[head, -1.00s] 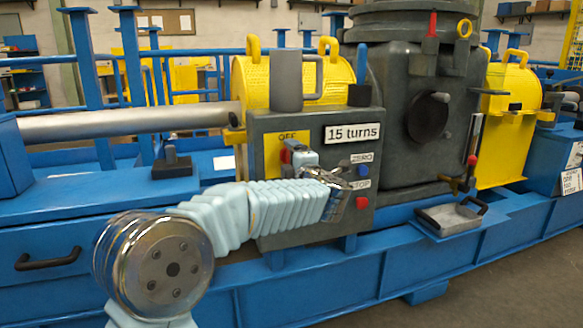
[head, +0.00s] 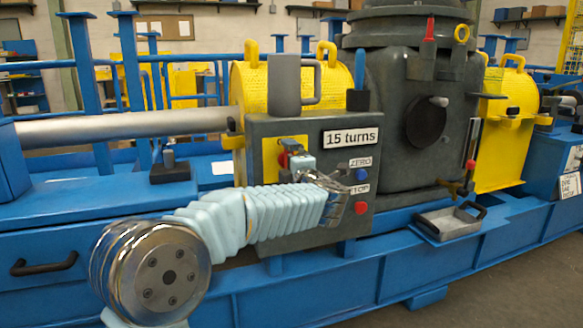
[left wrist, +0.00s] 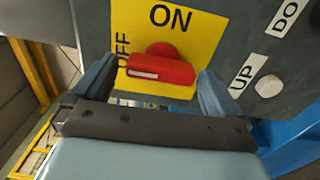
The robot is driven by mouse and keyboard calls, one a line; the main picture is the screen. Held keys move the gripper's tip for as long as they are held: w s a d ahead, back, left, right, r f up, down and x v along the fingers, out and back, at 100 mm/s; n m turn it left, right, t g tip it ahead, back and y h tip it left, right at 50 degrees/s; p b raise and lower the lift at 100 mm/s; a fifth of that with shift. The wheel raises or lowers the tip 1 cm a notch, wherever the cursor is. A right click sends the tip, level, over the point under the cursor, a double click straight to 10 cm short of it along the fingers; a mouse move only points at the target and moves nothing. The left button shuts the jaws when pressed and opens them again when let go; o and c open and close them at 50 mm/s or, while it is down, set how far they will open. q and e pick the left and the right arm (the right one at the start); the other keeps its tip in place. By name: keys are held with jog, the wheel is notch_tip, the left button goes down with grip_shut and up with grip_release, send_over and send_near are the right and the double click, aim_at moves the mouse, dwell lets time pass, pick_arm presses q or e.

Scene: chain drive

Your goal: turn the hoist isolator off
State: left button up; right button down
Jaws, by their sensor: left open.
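The hoist isolator is a red handle (left wrist: 160,71) on a yellow plate (left wrist: 183,30) on the grey control box (head: 300,225). In the left wrist view the plate reads ON at the top and OFF, turned sideways, at the left. The handle lies across the view, its white-striped end towards OFF. My left gripper (left wrist: 160,82) is open, one finger on each side of the handle; I cannot tell whether they touch it. In the head view my left gripper (head: 294,163) is at the yellow plate (head: 270,155) and hides part of it. My right gripper is out of view.
The box also carries a "15 turns" display (head: 350,136), a blue button (head: 361,175) and a red button (head: 361,208). A grey mug (head: 285,85) stands on top. A metal tray (head: 450,223) is at the right on the blue frame.

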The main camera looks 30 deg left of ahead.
pick_arm(q)
jog(key=v, duration=1.3)
jog(key=shift+s+d, duration=0.2)
jog(key=shift+s, duration=0.1)
